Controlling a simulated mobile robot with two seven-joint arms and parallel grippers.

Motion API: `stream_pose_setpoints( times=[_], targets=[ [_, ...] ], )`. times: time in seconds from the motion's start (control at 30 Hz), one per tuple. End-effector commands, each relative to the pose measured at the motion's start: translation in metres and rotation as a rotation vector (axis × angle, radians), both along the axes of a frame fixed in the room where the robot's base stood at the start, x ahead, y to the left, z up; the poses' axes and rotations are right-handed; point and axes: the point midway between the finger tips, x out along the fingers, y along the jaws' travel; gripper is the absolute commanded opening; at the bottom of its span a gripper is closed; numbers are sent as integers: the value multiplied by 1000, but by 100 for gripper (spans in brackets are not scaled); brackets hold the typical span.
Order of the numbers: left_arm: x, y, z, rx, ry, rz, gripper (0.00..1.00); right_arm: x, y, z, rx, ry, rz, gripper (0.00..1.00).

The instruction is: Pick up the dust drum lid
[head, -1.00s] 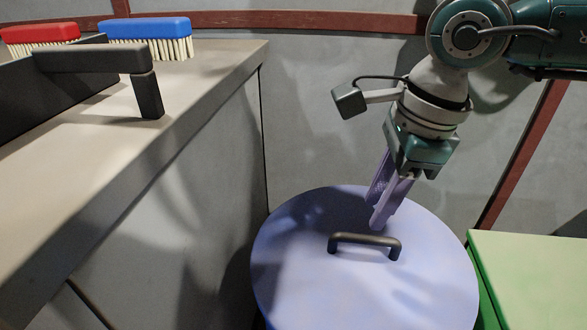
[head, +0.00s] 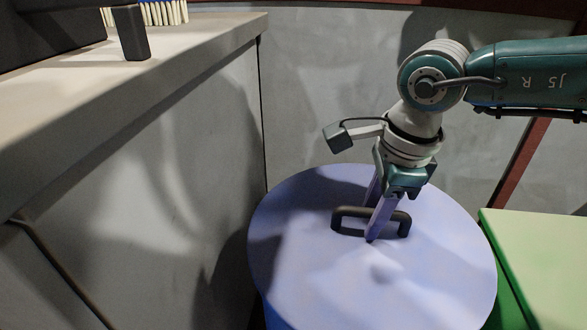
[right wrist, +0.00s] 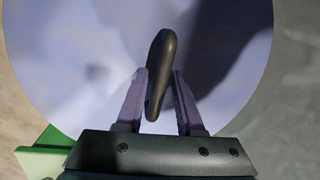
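The dust drum lid (head: 300,265) is a round, pale violet-blue disc lying on top of the drum. Its black bar handle (head: 346,212) stands up from the middle. My right gripper (head: 371,222) points down over the lid, with one finger in front of the handle and one behind it. In the right wrist view the two purple fingers (right wrist: 160,100) straddle the dark handle (right wrist: 163,60), close to it, with a narrow gap showing. The gripper looks open. The near finger hides part of the handle in the head view. My left gripper is not in view.
A grey-beige workbench (head: 150,75) stands at the left, with a brush (head: 165,12) and a black tray (head: 50,30) at its back. A green box (head: 540,260) stands close to the lid on the right. A grey wall (head: 320,90) rises behind.

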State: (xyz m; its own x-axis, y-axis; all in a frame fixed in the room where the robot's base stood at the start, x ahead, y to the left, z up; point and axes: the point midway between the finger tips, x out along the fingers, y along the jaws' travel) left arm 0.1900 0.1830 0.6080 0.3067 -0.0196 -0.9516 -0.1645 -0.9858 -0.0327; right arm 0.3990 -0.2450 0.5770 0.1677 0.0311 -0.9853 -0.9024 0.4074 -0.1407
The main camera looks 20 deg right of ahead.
Motion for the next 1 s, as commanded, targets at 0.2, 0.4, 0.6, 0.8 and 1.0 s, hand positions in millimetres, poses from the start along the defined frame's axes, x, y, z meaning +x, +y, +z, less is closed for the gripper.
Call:
stream_pose_setpoints(
  times=[0.2, 0.4, 0.6, 0.8, 1.0],
  targets=[
    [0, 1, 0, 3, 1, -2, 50, 0, 0, 1, 0, 1, 0, 21],
    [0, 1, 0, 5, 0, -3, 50, 0, 0, 1, 1, 1, -1, 0],
    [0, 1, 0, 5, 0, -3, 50, 0, 0, 1, 0, 1, 0, 0],
    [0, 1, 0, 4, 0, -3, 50, 0, 0, 1, 0, 1, 0, 0],
    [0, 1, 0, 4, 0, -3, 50, 0, 0, 1, 0, 1, 0, 0]
  ],
)
